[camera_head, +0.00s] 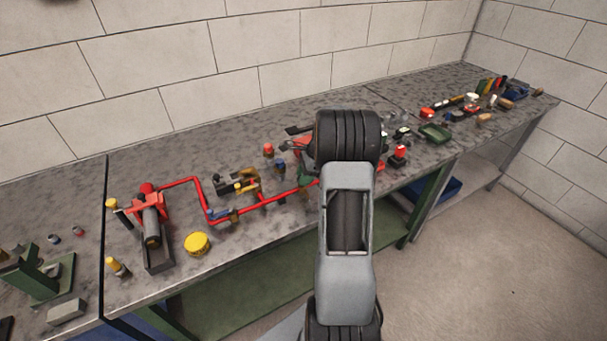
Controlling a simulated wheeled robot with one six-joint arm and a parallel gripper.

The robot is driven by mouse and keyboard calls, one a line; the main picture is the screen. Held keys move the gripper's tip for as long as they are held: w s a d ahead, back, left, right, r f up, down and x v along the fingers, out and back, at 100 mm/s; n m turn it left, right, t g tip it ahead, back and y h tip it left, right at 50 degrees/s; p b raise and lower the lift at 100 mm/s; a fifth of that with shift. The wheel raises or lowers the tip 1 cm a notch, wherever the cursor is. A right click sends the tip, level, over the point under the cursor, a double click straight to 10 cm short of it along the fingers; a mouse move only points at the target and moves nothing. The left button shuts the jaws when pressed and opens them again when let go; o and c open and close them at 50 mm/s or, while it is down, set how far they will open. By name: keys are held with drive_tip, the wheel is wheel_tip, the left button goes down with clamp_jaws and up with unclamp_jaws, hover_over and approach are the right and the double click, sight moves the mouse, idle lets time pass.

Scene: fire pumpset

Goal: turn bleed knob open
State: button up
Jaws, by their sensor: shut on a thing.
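The red pump pipework (270,198) runs along the bench from a red pump unit (148,207) at the left to behind my arm. My gripper (298,133) shows only as dark parts at the left of my wrist, over the right end of this pipework. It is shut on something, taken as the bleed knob. The knob and the contact are hidden behind my wrist and arm. A red part (302,146) and a green part (306,178) show close beside and below the gripper. I cannot tell how far the knob is turned.
A yellow round cap (197,244) lies near the bench's front edge. Small red-topped (268,150) and blue (280,167) pieces stand left of my gripper. Several tools and a green tray (435,133) lie to the right. The back of the bench, by the wall, is mostly clear at left.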

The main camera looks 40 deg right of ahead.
drive_tip(key=n+g, duration=0.1)
drive_tip(key=n, duration=0.1)
drive_tip(key=n+p, duration=0.1)
drive_tip(key=n, duration=0.1)
drive_tip(key=shift+w+r+n+g+y, duration=0.1)
drive_tip(key=shift+w+n+g+y, duration=0.05)
drive_tip(key=shift+n+g+y, duration=0.2)
drive_tip(key=n+g, duration=0.1)
drive_tip(key=n, duration=0.3)
drive_tip(key=shift+w+n+g+p, duration=0.1)
drive_tip(key=shift+n+g+p, duration=0.25)
drive_tip(key=shift+p, duration=0.05)
drive_tip(key=n, duration=0.2)
drive_tip(key=n+g+h, duration=0.1)
drive_tip(key=n, duration=0.1)
drive_tip(key=shift+w+g+h, duration=0.1)
drive_tip(key=shift+g+h, duration=0.15)
drive_tip(key=shift+g, duration=0.05)
drive_tip(key=n+g+h, duration=0.1)
drive_tip(key=n, duration=0.4)
drive_tip(key=shift+w+a, duration=0.1)
drive_tip(key=shift+a, duration=0.05)
drive_tip(key=shift+n+h, duration=0.3)
drive_tip(key=o, duration=0.9)
drive_tip(key=v, duration=1.3)
drive_tip(key=shift+w+r, duration=0.2)
drive_tip(key=shift+r, duration=0.05)
